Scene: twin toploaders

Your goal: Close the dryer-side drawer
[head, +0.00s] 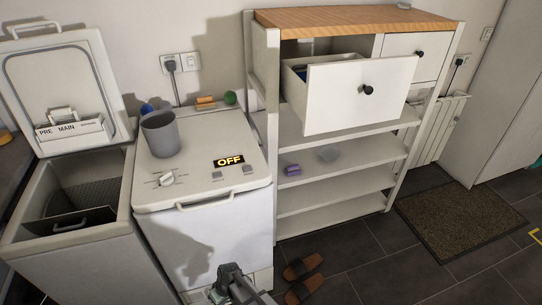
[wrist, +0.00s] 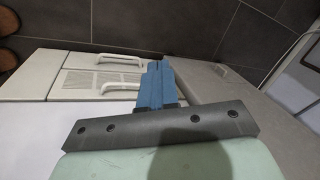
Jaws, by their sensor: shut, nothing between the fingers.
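In the head view a shelf unit has two white drawers at its top. The left one, the drawer nearer the closed toploader, (head: 335,100) is pulled out, with a dark round knob on its front and something blue inside. The right drawer (head: 402,57) is shut. My gripper (head: 230,270) is low at the bottom of the head view, in front of the closed toploader and well below and left of the open drawer. In the wrist view my gripper's blue fingers (wrist: 157,66) are together and empty. The open drawer cannot be made out in the wrist view.
The closed toploader (head: 229,138) bears an OFF sign and a grey cup (head: 160,134). The left toploader (head: 70,240) has its lid up. Slippers (head: 303,266) lie on the dark floor. White panels with handles (wrist: 118,59) show in the wrist view.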

